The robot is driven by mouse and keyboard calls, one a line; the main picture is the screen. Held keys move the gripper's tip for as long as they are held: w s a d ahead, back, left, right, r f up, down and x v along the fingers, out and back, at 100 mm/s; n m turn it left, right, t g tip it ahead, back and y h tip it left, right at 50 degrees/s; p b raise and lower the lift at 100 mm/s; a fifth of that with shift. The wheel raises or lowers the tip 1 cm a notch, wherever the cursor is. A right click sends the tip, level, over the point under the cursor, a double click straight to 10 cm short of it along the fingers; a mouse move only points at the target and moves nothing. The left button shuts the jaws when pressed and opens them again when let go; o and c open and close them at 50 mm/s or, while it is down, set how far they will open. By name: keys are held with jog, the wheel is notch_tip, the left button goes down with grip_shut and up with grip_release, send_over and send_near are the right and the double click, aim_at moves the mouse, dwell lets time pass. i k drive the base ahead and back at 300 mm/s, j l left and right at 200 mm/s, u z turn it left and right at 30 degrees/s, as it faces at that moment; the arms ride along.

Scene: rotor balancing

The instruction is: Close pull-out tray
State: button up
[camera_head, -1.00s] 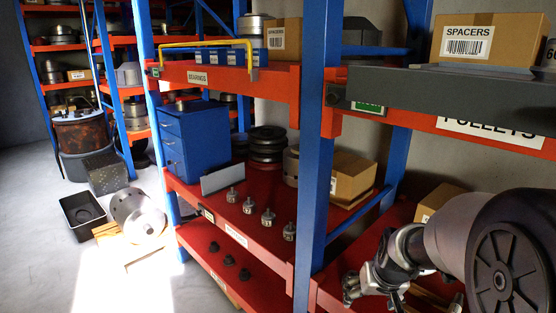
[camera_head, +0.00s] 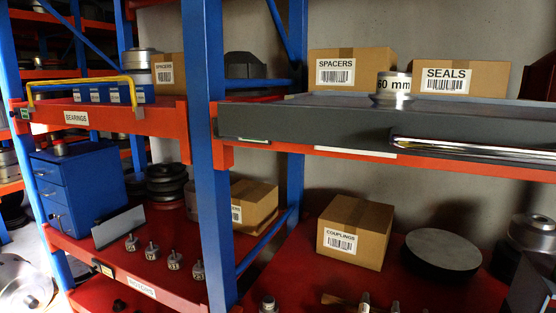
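The pull-out tray (camera_head: 300,126) is a wide, dark grey tray on the upper right shelf. Its front panel sits forward of the red shelf beam and hides part of it, so the tray appears pulled out. A shiny chrome bar handle (camera_head: 470,150) runs along the right part of the front panel and is cut off by the picture's right edge. A metal ring marked 60 mm (camera_head: 393,88) stands on the tray. My gripper is not in view.
Boxes labelled SPACERS (camera_head: 350,70) and SEALS (camera_head: 461,78) stand behind the tray's front. A blue upright post (camera_head: 216,200) is close to its left end. Below are a COUPLINGS box (camera_head: 355,232) and a grey disc (camera_head: 440,254).

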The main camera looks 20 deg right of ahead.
aim_at(520, 133)
jog(key=z, duration=1.7)
